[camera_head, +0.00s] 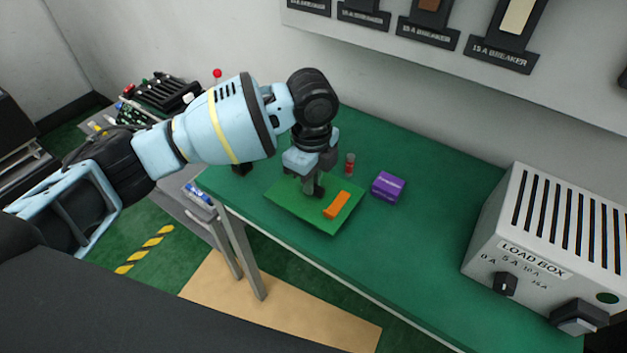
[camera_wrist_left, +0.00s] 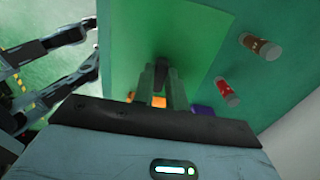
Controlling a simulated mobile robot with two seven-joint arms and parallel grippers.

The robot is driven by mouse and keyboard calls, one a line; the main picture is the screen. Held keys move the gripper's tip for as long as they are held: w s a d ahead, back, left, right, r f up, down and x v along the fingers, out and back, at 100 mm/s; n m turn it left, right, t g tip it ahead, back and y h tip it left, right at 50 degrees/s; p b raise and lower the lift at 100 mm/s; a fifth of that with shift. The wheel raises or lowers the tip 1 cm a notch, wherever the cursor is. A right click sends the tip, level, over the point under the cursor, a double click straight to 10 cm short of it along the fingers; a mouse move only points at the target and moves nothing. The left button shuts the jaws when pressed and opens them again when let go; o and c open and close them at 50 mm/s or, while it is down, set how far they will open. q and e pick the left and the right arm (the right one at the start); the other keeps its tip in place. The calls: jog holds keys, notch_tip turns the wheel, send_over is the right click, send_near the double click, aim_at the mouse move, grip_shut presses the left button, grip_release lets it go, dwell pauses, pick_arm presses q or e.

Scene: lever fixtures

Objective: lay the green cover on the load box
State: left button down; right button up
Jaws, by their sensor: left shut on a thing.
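The green cover (camera_head: 285,202) is a flat, bright green sheet at the left part of the green table. My left gripper (camera_head: 314,191) points down over its middle, shut on a small black grip on the cover. The left wrist view shows the fingers (camera_wrist_left: 161,78) closed there, with the cover (camera_wrist_left: 190,35) beyond them. I cannot tell whether the cover touches the table. An orange block (camera_head: 337,205) shows over the cover's right part. The load box (camera_head: 516,228) is a grey, slotted box at the right, with its slotted top bare.
A purple box (camera_head: 388,187) and a small red cylinder (camera_head: 350,164) stand close to the cover's right and back edges. A brown cylinder (camera_wrist_left: 260,47) shows in the wrist view. The table (camera_head: 420,235) is clear between the purple box and the load box.

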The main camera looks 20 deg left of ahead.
pick_arm(q)
jog(key=shift+w+a, duration=0.2)
jog(key=shift+w, duration=0.6)
jog(key=shift+w, duration=0.1)
jog(key=shift+w+a+f, duration=0.1)
jog(key=shift+w+a, duration=0.05)
jog(key=shift+w, duration=0.15)
notch_tip(320, 180, down, 4)
jog(key=shift+r, duration=0.25)
jog(key=shift+f, duration=0.15)
jog(key=c, duration=1.4)
grip_release()
notch_tip(320, 180, up, 12)
jog(key=shift+r, duration=0.2)
